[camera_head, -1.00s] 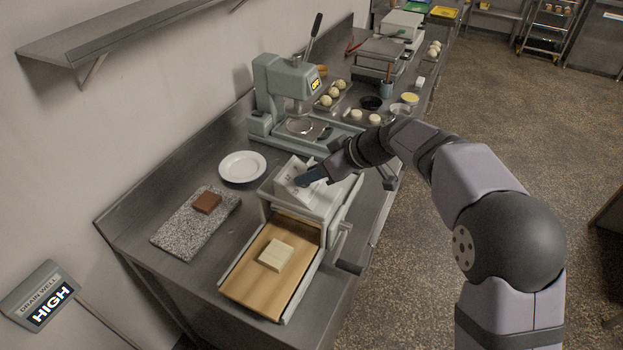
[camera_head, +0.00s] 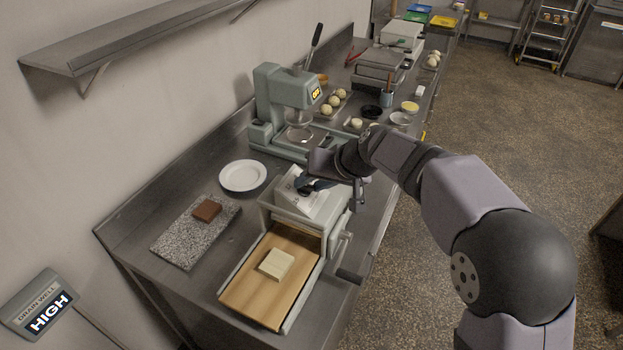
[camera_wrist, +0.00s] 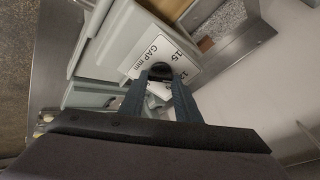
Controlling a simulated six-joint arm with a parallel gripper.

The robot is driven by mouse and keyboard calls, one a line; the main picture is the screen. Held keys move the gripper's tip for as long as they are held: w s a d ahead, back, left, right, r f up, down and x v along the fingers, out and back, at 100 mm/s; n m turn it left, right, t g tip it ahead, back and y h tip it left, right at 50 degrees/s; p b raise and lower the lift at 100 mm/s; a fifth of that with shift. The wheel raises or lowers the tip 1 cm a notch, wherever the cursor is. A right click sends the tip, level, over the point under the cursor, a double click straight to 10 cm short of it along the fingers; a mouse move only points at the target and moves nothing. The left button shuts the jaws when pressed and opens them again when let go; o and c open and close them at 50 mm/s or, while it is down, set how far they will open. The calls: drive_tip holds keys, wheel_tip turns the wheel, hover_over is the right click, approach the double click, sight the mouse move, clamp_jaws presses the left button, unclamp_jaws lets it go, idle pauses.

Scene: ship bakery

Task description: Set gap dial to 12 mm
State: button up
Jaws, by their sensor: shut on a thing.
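The dough sheeter (camera_head: 323,222) stands on the bench with a sloped white dial plate (camera_head: 289,192) on top. In the wrist view the plate (camera_wrist: 148,38) reads "GAP mm" with a "15" and a second, partly covered number. My gripper (camera_wrist: 160,88) is shut on the knob. In the head view my gripper (camera_head: 306,184) is over the plate and hides the knob there. I cannot read the dial's setting.
A pale dough block (camera_head: 276,264) lies on the sheeter's wooden bed (camera_head: 252,291). A crank handle (camera_head: 351,275) sticks out at the right. A white plate (camera_head: 243,175) and a stone slab (camera_head: 180,246) with a brown block (camera_head: 206,210) are to the left. A press (camera_head: 284,108) stands behind.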

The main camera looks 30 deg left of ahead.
drive_tip(key=shift+m, duration=0.3)
drive_tip(key=o, duration=1)
drive_tip(key=shift+o, duration=0.2)
drive_tip(key=shift+d+r, duration=0.1)
drive_tip(key=b+v, duration=0.2)
drive_tip(key=v, duration=0.5)
drive_tip(key=shift+b, duration=0.3)
